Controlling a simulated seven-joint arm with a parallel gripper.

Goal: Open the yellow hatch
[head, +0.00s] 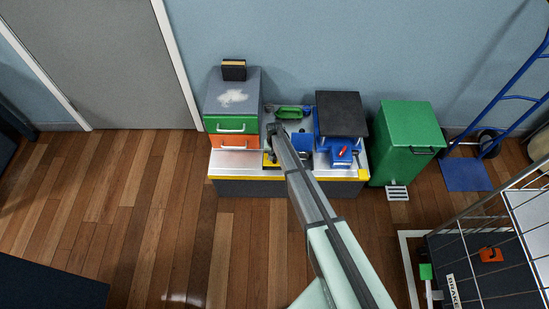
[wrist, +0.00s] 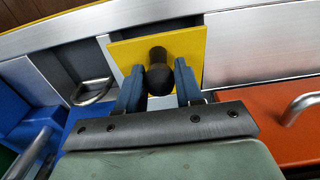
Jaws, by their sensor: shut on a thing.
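The yellow hatch (wrist: 195,48) is a flat square plate in the wrist view, with a black rounded knob (wrist: 158,55) standing out from its middle. My gripper (wrist: 160,82) has one finger on each side of the knob and is shut on it. The fingers and knob cover the lower middle of the plate. In the head view a small yellow piece of the hatch (head: 268,160) shows beside my arm, on the metal bench top. There my wrist and arm hide the fingertips and knob.
An orange drawer (wrist: 265,120) with a metal handle is close on the right in the wrist view. A metal loop handle (wrist: 92,90) and blue parts are on the left. In the head view, a blue box with a dark lid (head: 341,113) and a green bin (head: 408,140) stand right.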

